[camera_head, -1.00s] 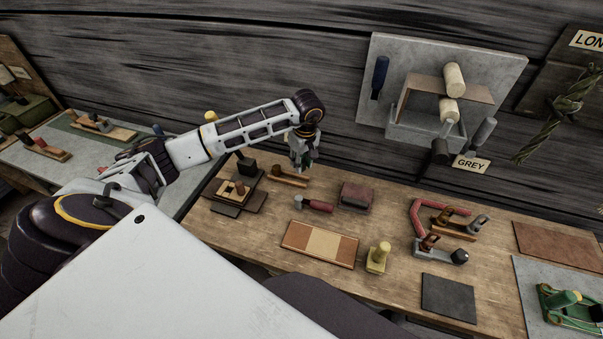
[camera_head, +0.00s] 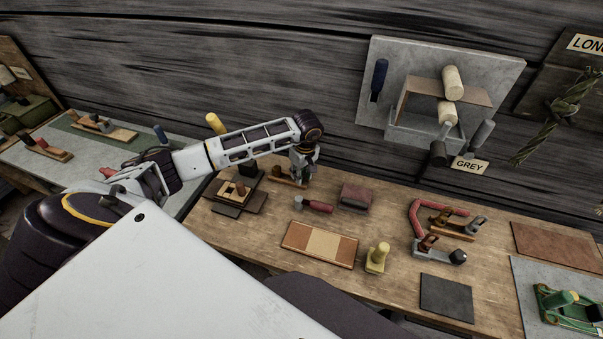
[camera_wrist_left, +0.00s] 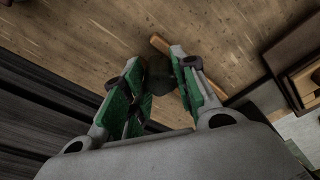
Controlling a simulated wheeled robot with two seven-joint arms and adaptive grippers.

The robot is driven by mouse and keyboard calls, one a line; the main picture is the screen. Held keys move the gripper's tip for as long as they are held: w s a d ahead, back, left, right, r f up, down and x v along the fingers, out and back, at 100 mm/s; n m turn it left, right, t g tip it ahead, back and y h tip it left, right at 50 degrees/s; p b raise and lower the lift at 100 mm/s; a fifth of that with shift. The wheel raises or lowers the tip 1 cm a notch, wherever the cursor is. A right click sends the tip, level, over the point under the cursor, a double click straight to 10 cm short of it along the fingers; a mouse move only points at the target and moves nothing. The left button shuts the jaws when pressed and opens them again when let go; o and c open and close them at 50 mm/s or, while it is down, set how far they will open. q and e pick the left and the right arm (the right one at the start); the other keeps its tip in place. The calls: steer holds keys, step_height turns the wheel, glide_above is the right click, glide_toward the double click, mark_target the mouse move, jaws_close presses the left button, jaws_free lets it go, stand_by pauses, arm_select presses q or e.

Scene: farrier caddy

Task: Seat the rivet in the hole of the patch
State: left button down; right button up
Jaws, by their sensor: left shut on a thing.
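My left gripper (camera_head: 303,180) is low over the back of the wooden bench, by a wooden-handled tool (camera_head: 279,176). In the left wrist view its green-padded fingers (camera_wrist_left: 158,88) are shut on a dark rounded thing (camera_wrist_left: 158,72). I cannot tell whether this is the rivet. Behind it a wooden handle (camera_wrist_left: 160,43) lies on the bench. No hole shows clearly enough to tell which piece is the patch. A light wooden square with a brown peg (camera_head: 241,189) lies on dark flat pieces to the left. My right gripper is out of view.
A red-handled tool (camera_head: 318,206), a dark reddish block (camera_head: 356,196) and a striped tan panel (camera_head: 320,243) lie to the right and front. A yellow knobbed piece (camera_head: 377,258) stands beside the panel. Bare bench (camera_head: 270,215) shows between them. The plank wall rises behind.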

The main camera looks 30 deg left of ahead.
arm_select(q)
steer(key=shift+f, duration=0.35)
steer(key=c, duration=1.3)
jaws_free()
steer(key=shift+o, duration=0.9)
steer(key=shift+r, duration=0.85)
step_height(320, 180, up, 12)
steer(key=s+d+b, duration=0.1)
steer(key=b, duration=0.1)
steer(key=shift+s+d, duration=0.15)
steer(key=shift+d, duration=0.25)
